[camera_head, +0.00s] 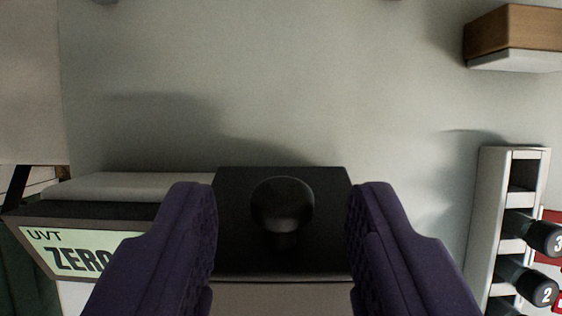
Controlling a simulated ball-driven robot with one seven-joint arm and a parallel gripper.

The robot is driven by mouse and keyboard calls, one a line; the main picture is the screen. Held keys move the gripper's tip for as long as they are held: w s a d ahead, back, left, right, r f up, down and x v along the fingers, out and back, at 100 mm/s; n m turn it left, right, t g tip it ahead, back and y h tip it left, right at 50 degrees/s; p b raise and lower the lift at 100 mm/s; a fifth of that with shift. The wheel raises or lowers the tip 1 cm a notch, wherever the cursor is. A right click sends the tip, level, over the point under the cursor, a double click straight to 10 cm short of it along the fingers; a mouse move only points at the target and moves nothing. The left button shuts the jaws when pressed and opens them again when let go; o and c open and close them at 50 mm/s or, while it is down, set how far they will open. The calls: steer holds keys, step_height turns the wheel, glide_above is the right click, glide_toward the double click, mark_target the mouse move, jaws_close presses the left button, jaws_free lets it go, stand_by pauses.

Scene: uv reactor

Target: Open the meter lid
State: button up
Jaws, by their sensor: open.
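The meter lid (237,248) is a black square plate with a round black knob (283,206) standing on it. The lid looks closed, lying flat on top of the pale meter body (130,186). My gripper (283,222) is open, with one purple finger left of the knob and the other right of it. The knob shows between the fingers with a gap on each side. I cannot tell whether the fingers are level with it in depth. The meter's display (80,250) shows "UVT" and part of "ZERO"; the left finger hides the rest.
A grey rack (491,215) at the right holds black cylinders marked 3 and 2 (530,286). A wooden block with a white base (515,40) is at the top right. The grey surface (270,80) beyond the meter is clear.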

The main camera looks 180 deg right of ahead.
steer(key=shift+w+f, duration=0.15)
steer(key=shift+f, duration=0.2)
jaws_close()
